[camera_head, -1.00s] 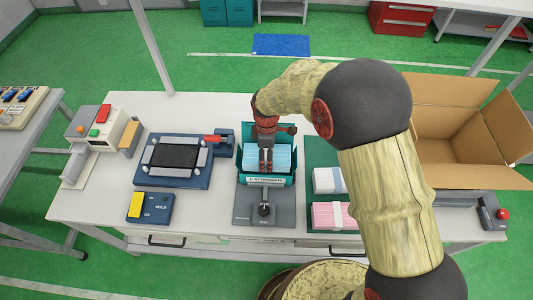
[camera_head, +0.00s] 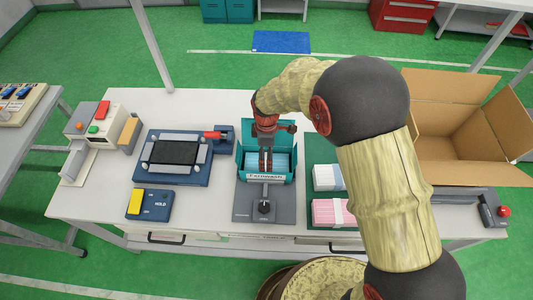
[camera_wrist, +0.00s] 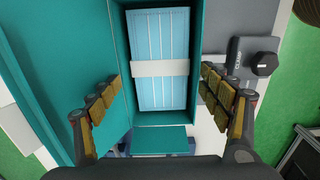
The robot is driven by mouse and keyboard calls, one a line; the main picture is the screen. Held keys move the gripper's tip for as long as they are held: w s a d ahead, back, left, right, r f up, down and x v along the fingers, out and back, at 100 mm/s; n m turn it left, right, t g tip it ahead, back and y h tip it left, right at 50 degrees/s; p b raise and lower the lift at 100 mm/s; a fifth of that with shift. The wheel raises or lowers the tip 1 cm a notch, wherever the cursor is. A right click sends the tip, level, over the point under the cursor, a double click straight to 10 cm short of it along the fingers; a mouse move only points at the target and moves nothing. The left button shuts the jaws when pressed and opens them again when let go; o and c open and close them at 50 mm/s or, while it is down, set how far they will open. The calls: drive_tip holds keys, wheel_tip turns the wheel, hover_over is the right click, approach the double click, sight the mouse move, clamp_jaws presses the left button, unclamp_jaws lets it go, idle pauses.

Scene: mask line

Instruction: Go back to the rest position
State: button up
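My gripper (camera_wrist: 165,100) is open and empty in the wrist view, its two padded fingers wide apart. It is above a teal open box (camera_wrist: 197,60) that holds a blue banded stack of masks (camera_wrist: 150,35) with a white band. In the head view my gripper (camera_head: 266,158) hangs over the same teal box (camera_head: 290,177), and my arm reaches in from the right. The box sits at a grey fixture (camera_head: 243,208) with a dark knob. The fingertips look apart from the stack and the box walls.
An open cardboard box (camera_head: 455,120) stands at the right. A blue press-like device (camera_head: 150,178) and a HOLD switch box (camera_head: 158,208) are at the left of the white table (camera_head: 210,215).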

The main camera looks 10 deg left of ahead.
drive_tip(key=shift+o, duration=2.4)
drive_tip(key=shift+r, duration=0.2)
wheel_tip(320, 180, up, 7)
drive_tip(key=p, duration=0.4)
drive_tip(key=shift+f+p, duration=0.15)
drive_tip(key=shift+p, duration=0.15)
